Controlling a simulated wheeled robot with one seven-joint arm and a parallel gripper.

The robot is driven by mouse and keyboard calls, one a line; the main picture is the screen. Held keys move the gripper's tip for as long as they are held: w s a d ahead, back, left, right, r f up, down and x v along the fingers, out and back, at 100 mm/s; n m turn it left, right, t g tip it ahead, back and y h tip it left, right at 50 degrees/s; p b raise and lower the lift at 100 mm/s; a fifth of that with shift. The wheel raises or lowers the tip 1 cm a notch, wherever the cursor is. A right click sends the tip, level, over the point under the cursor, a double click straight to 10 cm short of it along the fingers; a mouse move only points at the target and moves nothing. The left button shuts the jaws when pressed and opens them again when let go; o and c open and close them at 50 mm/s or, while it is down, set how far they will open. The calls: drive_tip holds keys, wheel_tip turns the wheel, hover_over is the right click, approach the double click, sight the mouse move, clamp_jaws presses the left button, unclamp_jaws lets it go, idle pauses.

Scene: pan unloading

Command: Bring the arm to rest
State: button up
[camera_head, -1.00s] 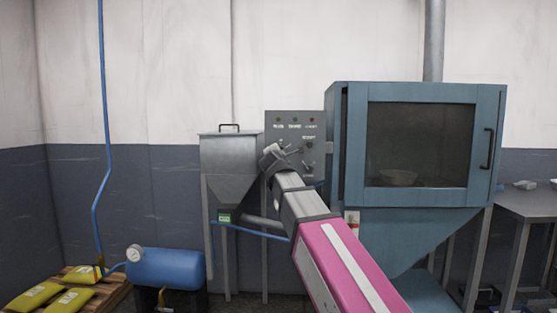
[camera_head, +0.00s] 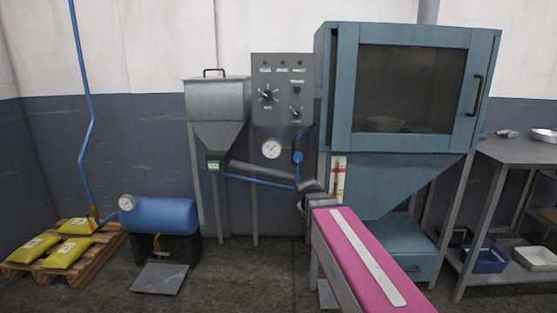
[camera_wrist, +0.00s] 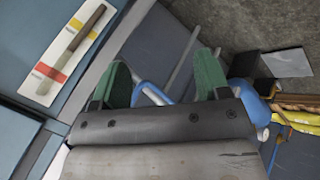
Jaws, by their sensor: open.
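My arm reaches in from the bottom of the head view, with its pink link (camera_head: 365,262) in front of the blue cabinet's lower part. The gripper's fingers cannot be made out in the head view. In the wrist view my gripper (camera_wrist: 163,78) shows two green fingertips wide apart with nothing held between them. Beyond the fingers are blue pipe and grey wall. A white card with red and yellow bands and a brown tube (camera_wrist: 70,45) is left of the gripper; it also shows in the head view (camera_head: 338,178).
The blue cabinet (camera_head: 335,100) has its windowed door shut, with a bowl (camera_head: 385,124) inside. A grey control panel (camera_head: 282,75) and hopper (camera_head: 217,105) stand left of it. A blue tank (camera_head: 165,214) and pallet (camera_head: 105,258) are further left. A metal table (camera_head: 520,152) is right.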

drive_tip(key=s+d+f+m+g+y, duration=0.1)
drive_tip(key=s+d+f+m+g, duration=0.1)
drive_tip(key=s+f, duration=0.6)
drive_tip(key=s+d+f+m+g+y, duration=0.1)
drive_tip(key=s+d+f+m+g, duration=0.2)
drive_tip(key=s+f+m, duration=0.3)
wheel_tip(320, 180, down, 4)
drive_tip(key=shift+s+d+r+m+g, duration=0.2)
drive_tip(key=shift+s+d+m+g, duration=0.2)
drive_tip(key=shift+s+g, duration=0.7)
drive_tip(key=shift+s, duration=0.15)
